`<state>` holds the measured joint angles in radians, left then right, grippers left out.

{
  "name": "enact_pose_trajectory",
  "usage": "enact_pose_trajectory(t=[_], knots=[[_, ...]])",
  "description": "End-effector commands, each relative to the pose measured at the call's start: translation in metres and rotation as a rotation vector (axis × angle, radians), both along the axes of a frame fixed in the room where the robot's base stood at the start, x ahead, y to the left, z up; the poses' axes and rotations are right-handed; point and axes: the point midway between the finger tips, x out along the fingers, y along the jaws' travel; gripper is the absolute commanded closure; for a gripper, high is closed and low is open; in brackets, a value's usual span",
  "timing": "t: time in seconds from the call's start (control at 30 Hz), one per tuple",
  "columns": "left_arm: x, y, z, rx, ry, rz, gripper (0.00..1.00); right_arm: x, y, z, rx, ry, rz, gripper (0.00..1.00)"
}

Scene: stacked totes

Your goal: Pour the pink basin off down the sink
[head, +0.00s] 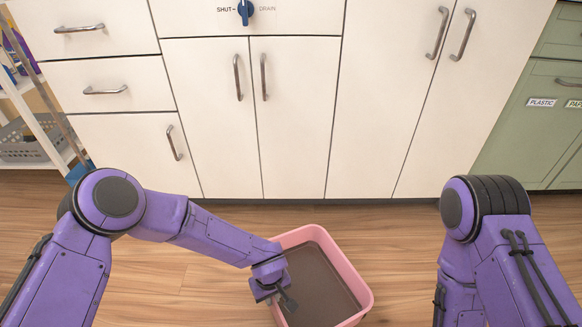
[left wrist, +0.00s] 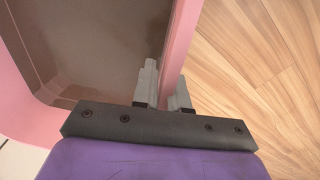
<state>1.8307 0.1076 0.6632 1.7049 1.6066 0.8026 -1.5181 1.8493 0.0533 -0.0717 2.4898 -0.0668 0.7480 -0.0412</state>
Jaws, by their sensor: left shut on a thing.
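The pink basin (head: 347,268) is in front of the white cabinets, over the wood floor, and looks level. It holds murky brown liquid (head: 318,283). I cannot tell whether the basin rests on the floor. My left gripper (head: 283,298) is at its left side. In the left wrist view the left gripper (left wrist: 166,88) has one finger inside and one outside the basin's pink wall (left wrist: 180,45), shut on it. My right arm shows at the right, but its gripper is out of view. No sink shows.
White cabinets (head: 290,120) stand behind the basin. A green cabinet (head: 535,125) is at the right. A shelf with a grey basket (head: 30,140) is at the left. Floor (head: 400,235) right of the basin is clear.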

Motion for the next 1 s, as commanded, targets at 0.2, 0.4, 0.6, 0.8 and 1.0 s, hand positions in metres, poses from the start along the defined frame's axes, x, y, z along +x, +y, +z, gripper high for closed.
enact_pose_trajectory(t=[0.2, 0.4, 0.6, 0.8, 1.0], knots=[[0.025, 0.014, 0.033, -0.009, -0.011, -0.032, 1.00, 0.003, 0.000, 0.003, -0.007, -0.022, -0.016, 0.57], [0.050, 0.037, 0.076, -0.010, -0.014, -0.080, 1.00, 0.007, 0.000, 0.006, -0.019, -0.053, -0.039, 0.57], [0.078, 0.074, 0.153, -0.011, -0.018, -0.165, 1.00, 0.013, -0.001, 0.012, -0.037, -0.108, -0.079, 0.57], [0.087, 0.110, 0.242, -0.011, -0.016, -0.289, 1.00, 0.020, -0.001, 0.018, -0.058, -0.171, -0.125, 0.57], [0.081, 0.132, 0.302, -0.008, -0.013, -0.397, 1.00, 0.025, -0.003, 0.022, -0.075, -0.215, -0.159, 0.57]])
